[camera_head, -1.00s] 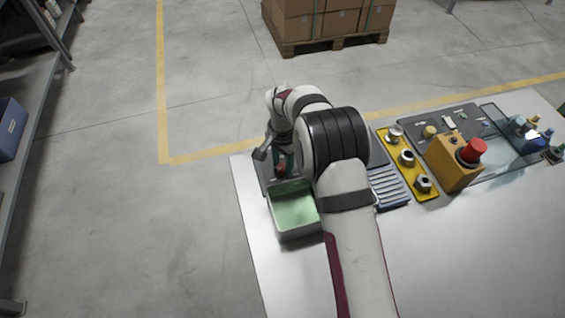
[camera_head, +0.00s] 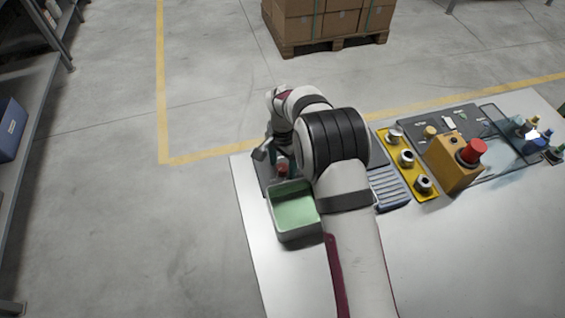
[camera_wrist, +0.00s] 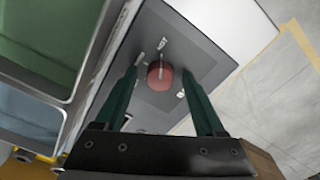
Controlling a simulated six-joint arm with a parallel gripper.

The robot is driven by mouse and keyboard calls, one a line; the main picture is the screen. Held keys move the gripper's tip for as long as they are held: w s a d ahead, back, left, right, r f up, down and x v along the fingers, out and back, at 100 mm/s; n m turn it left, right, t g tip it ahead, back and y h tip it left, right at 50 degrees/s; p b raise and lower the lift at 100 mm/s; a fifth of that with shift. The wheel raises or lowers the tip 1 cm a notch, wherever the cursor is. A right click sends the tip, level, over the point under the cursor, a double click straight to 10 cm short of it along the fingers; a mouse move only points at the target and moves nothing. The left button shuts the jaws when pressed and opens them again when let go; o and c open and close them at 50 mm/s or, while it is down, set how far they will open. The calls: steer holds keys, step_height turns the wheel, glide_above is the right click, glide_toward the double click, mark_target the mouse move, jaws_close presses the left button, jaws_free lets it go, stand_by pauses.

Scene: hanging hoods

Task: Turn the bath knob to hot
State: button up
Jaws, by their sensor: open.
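A round red knob (camera_wrist: 160,76) sits on a dark grey panel (camera_wrist: 203,58) with small pale labels around it, too small to read. A pale line crosses the knob's top. I take it for the bath knob; it also shows in the head view (camera_head: 282,170), at the table's far left corner. My gripper (camera_wrist: 160,72) is open, one dark green finger on each side of the knob in the wrist view. The fingers look apart from it, but I cannot tell their height above it. My arm hides part of the panel in the head view.
A green-lined tray (camera_head: 295,212) stands just in front of the panel. To the right are a blue ribbed tray (camera_head: 390,189), a yellow plate (camera_head: 407,171) with several metal pieces, and an orange box (camera_head: 447,165) with a red button (camera_head: 472,151). The table's front right is clear.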

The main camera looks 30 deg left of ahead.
mark_target(283, 167)
step_height(283, 167, up, 16)
stand_by(0.3)
steer(key=shift+f, duration=0.1)
steer(key=s+d+r+m, duration=0.1)
steer(key=s+d+r, duration=0.25)
steer(key=d, duration=0.55)
steer(key=s+d+r, duration=0.2)
steer(key=d+r, duration=0.2)
steer(key=d, duration=0.4)
steer(key=s+d+f+y, duration=0.1)
steer(key=s+d, duration=0.5)
steer(key=s, duration=0.3)
steer(key=s+d+f+m, duration=0.1)
steer(key=s+d+f, duration=0.1)
steer(key=s+d, duration=0.4)
steer(key=s, duration=0.4)
steer(key=shift+s+d+y, duration=0.15)
steer(key=shift+s+y, duration=0.05)
steer(key=shift+y, duration=0.2)
